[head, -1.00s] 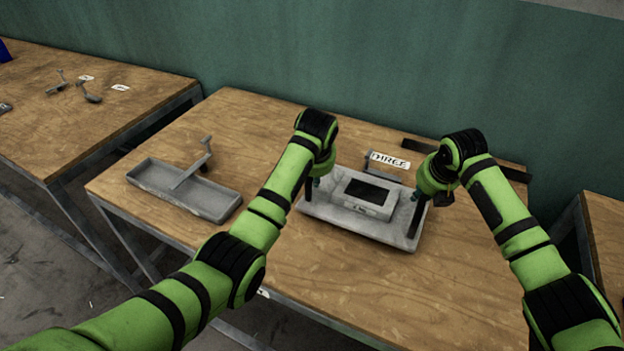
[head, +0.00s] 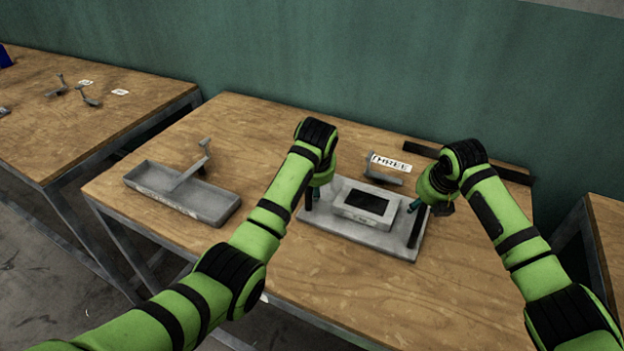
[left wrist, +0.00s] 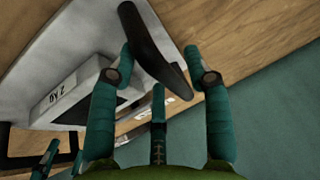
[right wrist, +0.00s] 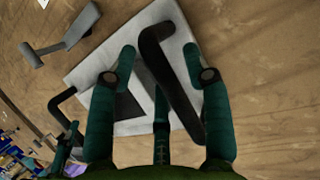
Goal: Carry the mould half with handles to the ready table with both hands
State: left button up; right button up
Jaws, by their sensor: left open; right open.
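The mould half (head: 345,232) is a grey plate with a raised block and a dark recess, lying on the middle table. It has a black bar handle at each end. The left handle (left wrist: 155,50) runs between the spread fingers of my left gripper (left wrist: 165,70) in the left wrist view. The right handle (right wrist: 170,80) runs between the open fingers of my right gripper (right wrist: 162,68) in the right wrist view. Both grippers are open, and neither is closed on a handle. In the head view my right gripper (head: 424,205) is beside the right handle; the left gripper is mostly hidden by its arm.
A grey tray (head: 215,208) with a scoop-like tool stands left on the same table (head: 265,125). Other tables stand left (head: 130,95) and right (head: 608,215).

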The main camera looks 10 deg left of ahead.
jog(key=shift+r, duration=0.1)
pick_arm(q)
jog(key=v, duration=1.2)
pick_arm(e)
jog(key=v, duration=1.2)
pick_arm(q)
jog(key=shift+s, duration=0.1)
